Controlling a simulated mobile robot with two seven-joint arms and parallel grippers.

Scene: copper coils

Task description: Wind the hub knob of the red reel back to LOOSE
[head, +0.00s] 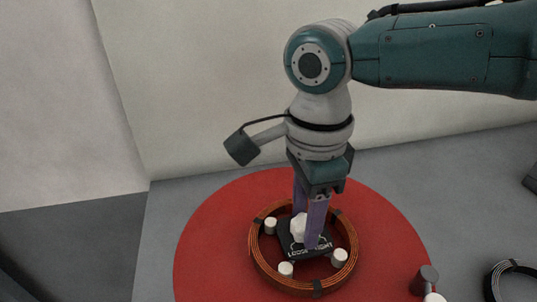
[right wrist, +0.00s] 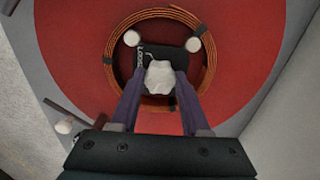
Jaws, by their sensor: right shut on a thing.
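The red reel (head: 205,250) is a large red disc on the grey surface, with a copper coil (head: 262,271) lying around its hub. The white hub knob (head: 297,228) stands on a black plate (head: 291,248) with white lettering, partly hidden by my fingers. My right gripper (head: 312,238) points down with its purple fingers on the knob. In the right wrist view the knob (right wrist: 159,77) sits between the two fingertips, and "LOO" can be read on the plate at its left. The knob's exact pointing direction is unclear. My left gripper is out of view.
White-topped posts (head: 339,257) stand inside the coil around the hub. A grey post (head: 425,279) stands at the disc's lower right edge. A dark coil (head: 512,281) lies on the grey surface at right. A pale wall (head: 220,90) rises close behind.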

